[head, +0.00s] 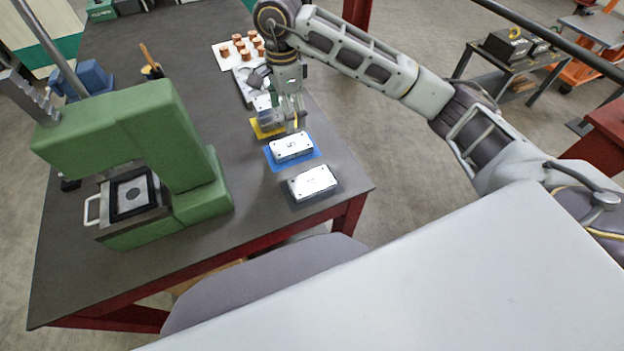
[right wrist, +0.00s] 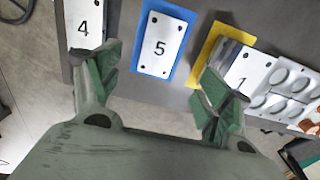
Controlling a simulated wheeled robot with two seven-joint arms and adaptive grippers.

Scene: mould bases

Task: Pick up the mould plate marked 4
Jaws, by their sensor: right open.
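The plate marked 4 (head: 313,184) is pale and lies flat nearest the table's front right corner in the head view. It shows partly at the left in the right wrist view (right wrist: 84,24), with the left finger overlapping its lower edge there. The plate marked 5 (right wrist: 159,47) lies on a blue mat beside it, also in the head view (head: 291,147). The plate marked 1 (right wrist: 244,70) is on a yellow mat, partly hidden by a finger. My right gripper (head: 291,117) is open and empty, over the area of plates 5 and 1. My left gripper is not in view.
A green press (head: 165,150) stands left of the plates. Behind them are a pale tray with round pockets (right wrist: 291,80) and a white board with several copper pieces (head: 220,51). The dark table (head: 270,210) is clear between the press and the plates.

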